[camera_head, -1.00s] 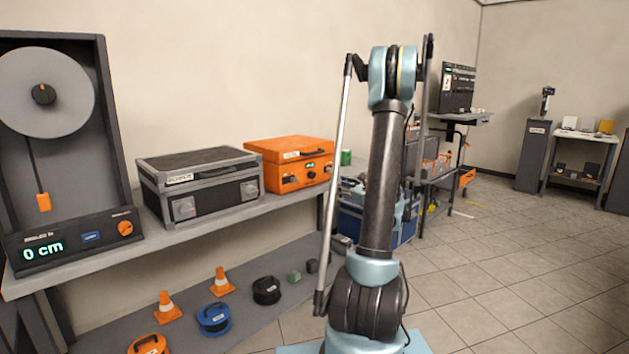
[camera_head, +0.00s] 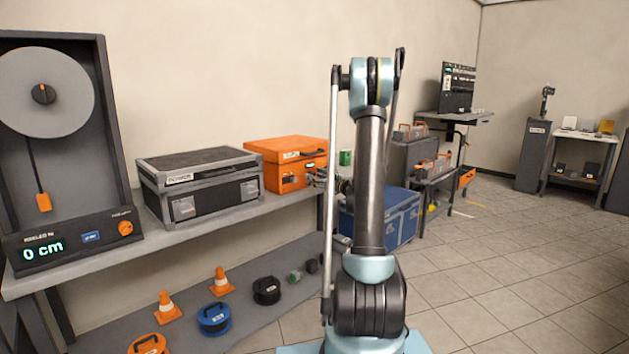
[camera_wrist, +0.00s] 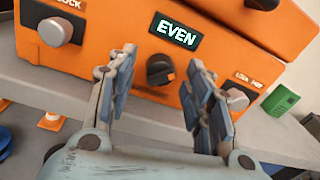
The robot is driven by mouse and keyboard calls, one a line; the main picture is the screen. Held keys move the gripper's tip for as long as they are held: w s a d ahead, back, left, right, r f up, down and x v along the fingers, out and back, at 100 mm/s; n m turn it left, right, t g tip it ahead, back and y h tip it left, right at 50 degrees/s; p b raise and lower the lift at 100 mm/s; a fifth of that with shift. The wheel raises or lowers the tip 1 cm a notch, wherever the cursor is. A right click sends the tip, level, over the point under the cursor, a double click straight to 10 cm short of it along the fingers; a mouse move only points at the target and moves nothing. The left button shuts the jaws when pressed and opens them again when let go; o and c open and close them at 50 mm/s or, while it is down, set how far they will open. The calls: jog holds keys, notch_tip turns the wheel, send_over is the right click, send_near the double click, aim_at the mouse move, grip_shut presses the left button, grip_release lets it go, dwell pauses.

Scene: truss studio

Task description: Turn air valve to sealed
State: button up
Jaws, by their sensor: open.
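The orange case (camera_head: 287,165) stands on the bench in the head view. In the wrist view the orange case (camera_wrist: 90,45) fills the upper part of the picture, tilted. Its front has a lit display reading "EVEN" (camera_wrist: 175,32) and, below it, a black knob (camera_wrist: 158,71) with an orange mark, which I take for the air valve. Grey lock knobs sit at its left (camera_wrist: 56,32) and right (camera_wrist: 236,99). My gripper (camera_wrist: 163,60) is open, with the black knob showing between its fingers. I cannot tell whether they touch it. In the head view my gripper (camera_head: 320,178) is small and partly hidden by my arm.
A grey and black case (camera_head: 200,183) stands left of the orange one. A device reading "0 cm" (camera_head: 70,250) is at the far left of the bench. A green block (camera_head: 346,158) is right of the orange case. Cones and reels lie on the lower shelf (camera_head: 245,310).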

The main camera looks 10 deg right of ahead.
jog(key=shift+w+a, duration=0.1)
jog(key=shift+w, duration=0.1)
jog(key=c, duration=1.1)
jog(key=shift+o, duration=0.3)
jog(key=shift+a, duration=0.2)
jog(key=shift+d, duration=0.15)
jog(key=shift+c, duration=0.2)
